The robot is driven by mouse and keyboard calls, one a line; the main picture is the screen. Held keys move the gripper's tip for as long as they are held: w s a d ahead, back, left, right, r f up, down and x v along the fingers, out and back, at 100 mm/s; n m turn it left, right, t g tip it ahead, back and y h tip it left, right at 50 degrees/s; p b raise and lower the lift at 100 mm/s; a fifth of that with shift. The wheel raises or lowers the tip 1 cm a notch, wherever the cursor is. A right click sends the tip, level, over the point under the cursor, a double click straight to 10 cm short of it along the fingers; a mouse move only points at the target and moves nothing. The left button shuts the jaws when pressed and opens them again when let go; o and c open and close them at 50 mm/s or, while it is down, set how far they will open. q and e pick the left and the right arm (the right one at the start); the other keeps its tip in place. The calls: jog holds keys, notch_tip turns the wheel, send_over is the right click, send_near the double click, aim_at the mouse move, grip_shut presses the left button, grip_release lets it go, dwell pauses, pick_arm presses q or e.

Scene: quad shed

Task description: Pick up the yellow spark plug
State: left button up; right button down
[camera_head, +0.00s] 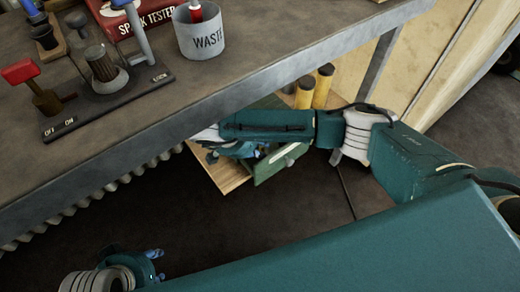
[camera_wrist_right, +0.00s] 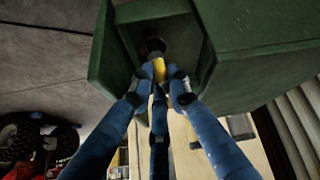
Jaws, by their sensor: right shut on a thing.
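The yellow spark plug (camera_wrist_right: 159,70) shows in the right wrist view, with a dark end pointing into the open green drawer (camera_wrist_right: 105,62). My right gripper (camera_wrist_right: 158,82) has its blue fingers closed around the yellow part, between the drawer's walls. In the head view the green drawer (camera_head: 282,166) is under the bench, and my right arm covers most of it; the plug is hidden there. My left gripper (camera_head: 152,262) is low at the lower left, away from the drawer. Only bits of its blue fingers show, so its opening is unclear.
The workbench (camera_head: 150,150) overhangs the drawer. On it stand a grey WASTE cup (camera_head: 200,36) with a red-topped thing inside, a red SPARK TESTER box (camera_head: 125,18) and a switch board (camera_head: 110,105). Yellow cylinders (camera_head: 322,86) stand behind my right arm. The floor below is clear.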

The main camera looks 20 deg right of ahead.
notch_tip(320, 180, up, 2)
jog(key=shift+w+r, duration=0.1)
jog(key=s+a, duration=0.4)
jog(key=a, duration=0.4)
jog(key=s+a, duration=0.4)
jog(key=a, duration=0.4)
jog(key=shift+a+f+p, duration=0.15)
jog(key=shift+f+p, duration=0.15)
jog(key=shift+r, duration=0.15)
jog(key=shift+r, duration=0.4)
jog(key=shift+s, duration=0.1)
